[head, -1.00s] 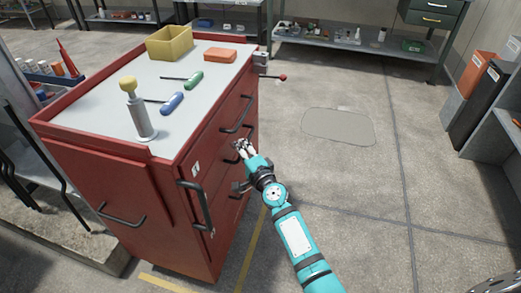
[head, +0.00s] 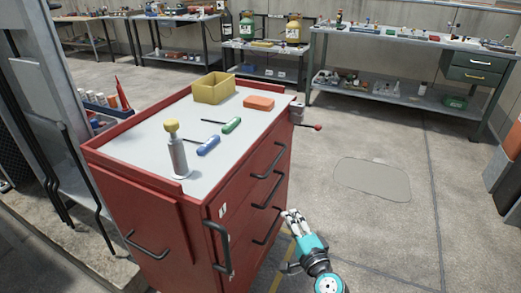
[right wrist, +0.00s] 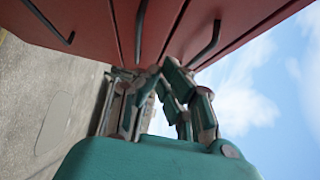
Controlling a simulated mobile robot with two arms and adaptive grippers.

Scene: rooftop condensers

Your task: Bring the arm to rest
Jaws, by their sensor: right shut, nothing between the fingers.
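My right gripper (head: 292,218) is at the lower middle of the head view, beside the drawer front of the red tool cabinet (head: 150,228). Its fingers are shut with nothing between them. In the right wrist view the gripper (right wrist: 158,75) points toward the red drawer fronts (right wrist: 95,25) and their dark bar handles. The fingertips appear close to the cabinet; I cannot tell whether they touch it. My left gripper is not in view.
On the cabinet top are a yellow bin (head: 213,88), an orange block (head: 259,103), green (head: 232,125) and blue (head: 208,146) screwdrivers and a yellow-capped cylinder (head: 177,152). Workbenches (head: 400,42) stand at the back. The floor (head: 390,235) right of the cabinet is clear.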

